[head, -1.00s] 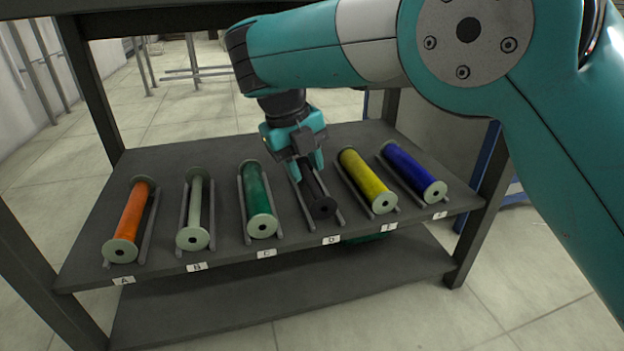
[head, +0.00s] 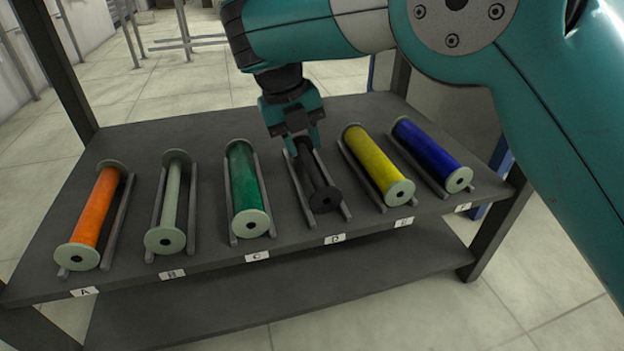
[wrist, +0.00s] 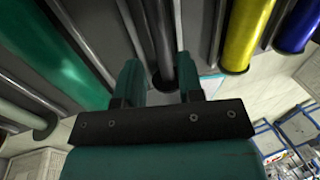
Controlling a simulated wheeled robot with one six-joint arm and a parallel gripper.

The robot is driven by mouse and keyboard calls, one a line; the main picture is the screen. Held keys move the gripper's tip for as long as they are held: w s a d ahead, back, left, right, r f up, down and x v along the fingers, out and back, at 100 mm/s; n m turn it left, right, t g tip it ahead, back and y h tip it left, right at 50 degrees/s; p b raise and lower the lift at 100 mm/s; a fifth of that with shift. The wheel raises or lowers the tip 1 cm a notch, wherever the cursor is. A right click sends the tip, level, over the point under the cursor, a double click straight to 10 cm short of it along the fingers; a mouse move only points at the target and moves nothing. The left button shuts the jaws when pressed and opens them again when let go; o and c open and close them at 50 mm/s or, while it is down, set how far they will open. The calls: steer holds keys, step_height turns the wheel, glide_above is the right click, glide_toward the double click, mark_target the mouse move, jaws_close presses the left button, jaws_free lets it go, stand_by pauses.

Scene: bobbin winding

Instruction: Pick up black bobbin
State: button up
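The black bobbin (head: 319,182) lies in its two-rail holder at slot D, fourth from the left on the shelf. Its near flange faces the front edge. My gripper (head: 299,142) is over the bobbin's far part, pointing down, and hides that end. In the wrist view, the two teal fingers of my gripper (wrist: 158,76) stand apart. The dark bobbin (wrist: 160,42) runs along the gap between them. The gripper looks open; whether a finger touches the bobbin cannot be told.
Orange (head: 95,208), pale (head: 171,203) and green (head: 245,180) bobbins lie left of the black one. Yellow (head: 376,164) and blue (head: 428,152) bobbins lie to its right, the yellow close by. A lower shelf (head: 290,300) below looks empty.

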mark_target(310, 166)
steer(key=b+x, duration=0.6)
steer(key=x, duration=0.1)
steer(key=shift+w+f, duration=0.2)
steer(key=shift+f, duration=0.15)
steer(key=shift+r, duration=0.1)
jaws_close()
